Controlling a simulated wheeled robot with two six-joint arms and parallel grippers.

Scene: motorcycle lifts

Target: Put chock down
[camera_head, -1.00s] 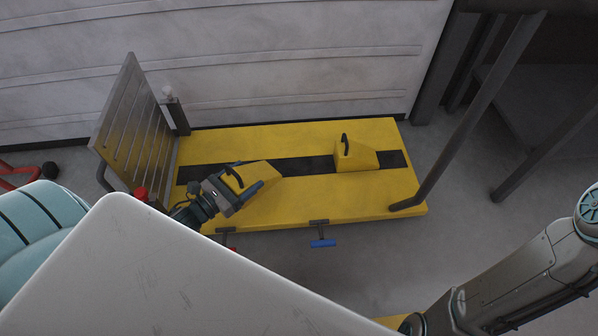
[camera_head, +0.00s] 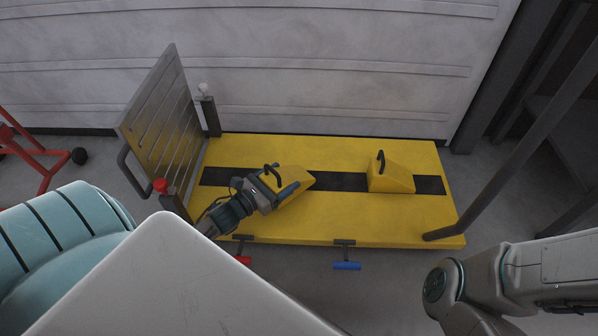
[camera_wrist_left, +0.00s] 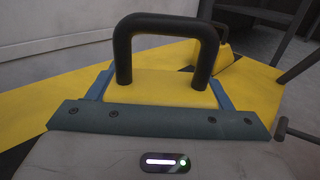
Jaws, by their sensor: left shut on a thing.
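A yellow wedge chock (camera_head: 298,178) with a black handle is held in my left gripper (camera_head: 278,192), over the left half of the yellow lift platform (camera_head: 330,221). In the left wrist view the same chock (camera_wrist_left: 160,87) sits between the blue fingers, its handle standing up in front of the camera. I cannot tell whether it touches the platform. A second yellow chock (camera_head: 392,178) with a black handle stands on the black strip (camera_head: 340,182) farther right. My right arm shows at the lower right, but its gripper is out of view.
A slatted metal plate (camera_head: 165,130) stands at the platform's left end. A red-handled lever (camera_head: 243,259) and a blue-handled lever (camera_head: 347,265) stick out in front. A dark slanted post (camera_head: 520,165) rises at the right. The strip between the chocks is clear.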

